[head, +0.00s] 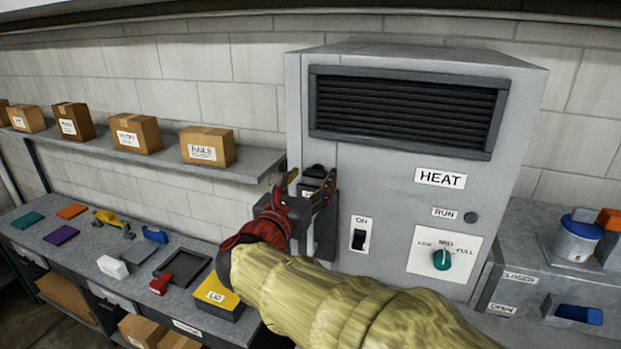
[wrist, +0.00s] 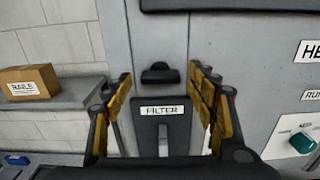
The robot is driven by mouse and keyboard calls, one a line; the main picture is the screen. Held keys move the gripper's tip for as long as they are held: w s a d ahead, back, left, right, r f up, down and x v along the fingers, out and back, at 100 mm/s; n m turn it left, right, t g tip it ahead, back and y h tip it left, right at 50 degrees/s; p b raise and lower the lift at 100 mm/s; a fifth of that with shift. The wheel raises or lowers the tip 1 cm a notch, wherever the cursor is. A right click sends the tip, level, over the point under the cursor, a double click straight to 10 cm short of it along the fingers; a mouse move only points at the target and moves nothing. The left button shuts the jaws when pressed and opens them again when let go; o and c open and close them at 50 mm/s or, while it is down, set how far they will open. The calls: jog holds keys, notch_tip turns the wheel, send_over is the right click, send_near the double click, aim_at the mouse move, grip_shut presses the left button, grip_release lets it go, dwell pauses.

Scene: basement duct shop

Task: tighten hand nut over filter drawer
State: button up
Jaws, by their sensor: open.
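The hand nut (wrist: 160,73) is a black, wing-shaped knob on the grey heater cabinet, just above the filter drawer. The drawer (wrist: 146,133) is a dark grey panel with a white FILTER label and a handle strip below it. In the head view the nut (head: 314,171) shows just past my gripper (head: 304,186), and the drawer is mostly hidden behind the gripper. In the wrist view my open gripper (wrist: 159,78) has its yellow-and-black fingers on either side of the nut, with clear space between. I see no contact; the exact depth gap cannot be told.
The cabinet (head: 390,185) has an ON switch (head: 359,236) and a green dial (head: 441,260) right of my gripper. A shelf with cardboard boxes (head: 208,146) and a bench with a yellow LID box (head: 218,298) are at left. A grey bin unit (head: 515,240) stands at right.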

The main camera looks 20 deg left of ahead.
jog(key=shift+c, duration=0.8)
jog(key=c, duration=1)
jog(key=shift+f+m+b, duration=0.1)
jog(key=shift+m+b, duration=0.2)
jog(key=shift+b, duration=0.3)
jog(key=m+b, duration=0.1)
jog(key=b, duration=0.1)
jog(key=m+b, duration=0.1)
jog(key=b, duration=0.2)
jog(key=shift+f+m, duration=0.25)
jog(key=shift+m, duration=0.05)
jog(key=m+b, duration=0.5)
jog(key=b, duration=0.4)
jog(key=m+b, duration=0.5)
jog(key=b, duration=0.3)
jog(key=shift+m, duration=0.4)
jog(key=m+b, duration=0.3)
jog(key=b, duration=0.1)
jog(key=shift+r+m, duration=0.25)
jog(key=shift+m, duration=0.45)
